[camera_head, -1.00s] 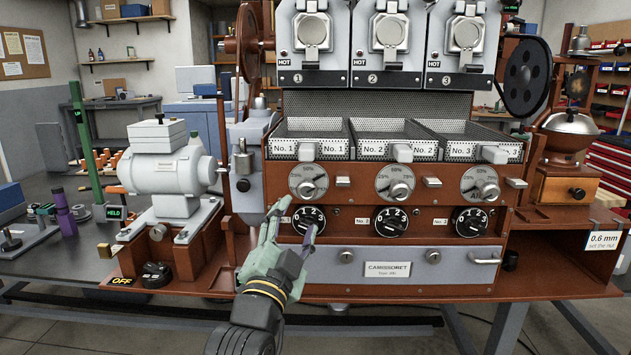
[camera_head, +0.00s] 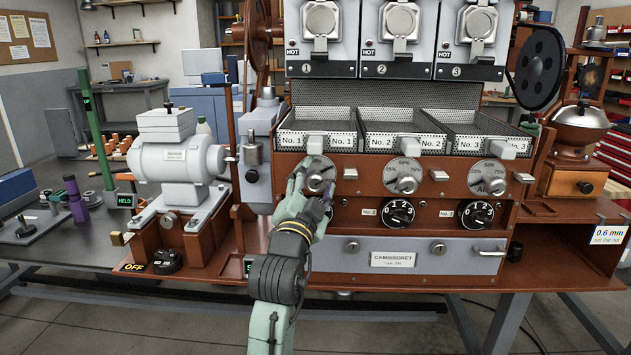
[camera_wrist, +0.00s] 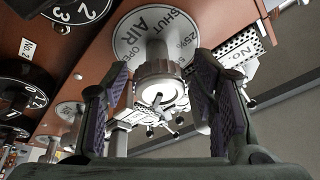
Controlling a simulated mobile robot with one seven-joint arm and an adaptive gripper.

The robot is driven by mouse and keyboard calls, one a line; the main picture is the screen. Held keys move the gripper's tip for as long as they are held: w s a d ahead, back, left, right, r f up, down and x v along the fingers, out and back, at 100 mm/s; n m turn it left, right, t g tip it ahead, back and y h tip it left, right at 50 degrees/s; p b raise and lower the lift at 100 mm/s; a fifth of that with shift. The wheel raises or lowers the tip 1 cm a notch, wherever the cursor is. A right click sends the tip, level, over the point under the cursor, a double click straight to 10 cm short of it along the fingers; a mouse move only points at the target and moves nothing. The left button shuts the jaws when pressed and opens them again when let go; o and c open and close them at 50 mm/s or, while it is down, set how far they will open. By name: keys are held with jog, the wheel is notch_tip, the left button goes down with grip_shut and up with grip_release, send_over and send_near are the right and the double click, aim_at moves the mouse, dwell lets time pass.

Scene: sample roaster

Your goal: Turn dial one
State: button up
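The first round silver air dial (camera_head: 318,173) sits under the No. 1 tray, partly covered by my gripper (camera_head: 312,188). In the wrist view, its marked disc (camera_wrist: 132,40) reads SHUT, AIR, OPEN, and its knob (camera_wrist: 158,82) shows between my two fingers (camera_wrist: 160,75). The fingers stand apart with a visible gap on each side of the knob, so my gripper is open. The first black numbered dial is hidden behind my gripper in the head view. A black numbered dial (camera_wrist: 75,10) shows at the top left of the wrist view.
Air dials two (camera_head: 404,176) and three (camera_head: 488,178) are to the right, with black dials (camera_head: 398,213) and (camera_head: 476,214) below. A small silver slider (camera_head: 350,173) is just right of the first air dial. The No. 1 tray (camera_head: 316,128) is above.

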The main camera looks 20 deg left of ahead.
jog(key=c, duration=1.2)
jog(key=shift+o, duration=0.2)
